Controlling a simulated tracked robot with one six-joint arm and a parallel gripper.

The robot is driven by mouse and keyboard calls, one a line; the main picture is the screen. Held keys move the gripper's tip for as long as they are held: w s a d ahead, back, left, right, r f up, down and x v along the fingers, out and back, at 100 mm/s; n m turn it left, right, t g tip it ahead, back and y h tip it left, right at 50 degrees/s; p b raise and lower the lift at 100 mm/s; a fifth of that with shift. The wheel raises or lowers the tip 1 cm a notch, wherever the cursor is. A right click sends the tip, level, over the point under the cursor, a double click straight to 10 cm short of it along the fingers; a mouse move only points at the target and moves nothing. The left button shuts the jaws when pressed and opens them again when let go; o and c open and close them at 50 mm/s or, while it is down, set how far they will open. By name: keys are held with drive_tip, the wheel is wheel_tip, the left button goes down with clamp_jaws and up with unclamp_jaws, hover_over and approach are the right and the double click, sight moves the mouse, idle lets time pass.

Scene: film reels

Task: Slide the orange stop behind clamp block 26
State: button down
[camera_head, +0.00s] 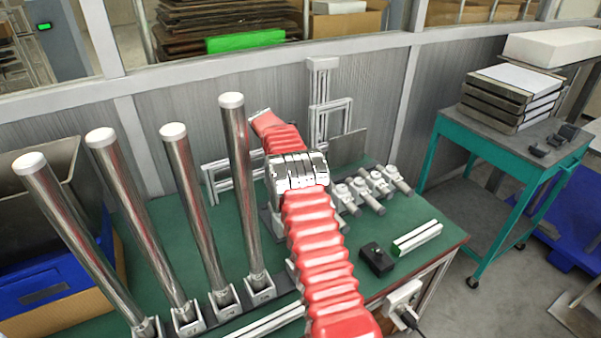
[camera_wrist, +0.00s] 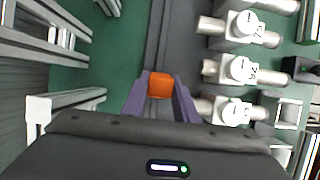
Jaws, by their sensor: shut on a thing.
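In the wrist view, my gripper (camera_wrist: 160,88) is shut on the orange stop (camera_wrist: 160,86), which sits between its two purple fingers. The stop is over the dark grey strip (camera_wrist: 175,45); I cannot tell if it touches it. A row of pale clamp blocks stands to the right: one at the top (camera_wrist: 240,24), one in the middle (camera_wrist: 241,68), one nearer my gripper (camera_wrist: 228,109). Their printed numbers are too small and turned to read surely. In the head view the clamp blocks (camera_head: 362,190) show right of my red arm, which hides my gripper and the stop.
Several steel posts (camera_head: 190,190) stand on the left of the green bench (camera_head: 430,225). A black box (camera_head: 376,259) and a white bar (camera_head: 417,237) lie front right. In the wrist view, metal frames (camera_wrist: 60,100) stand close on the left.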

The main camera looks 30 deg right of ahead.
drive_tip(key=shift+w+a, duration=0.1)
drive_tip(key=shift+a, duration=0.5)
drive_tip(key=c, duration=1.4)
unclamp_jaws()
drive_tip(key=v, duration=0.7)
drive_tip(key=shift+r, duration=0.15)
drive_tip(key=shift+a, duration=0.1)
drive_tip(key=shift+c, duration=0.2)
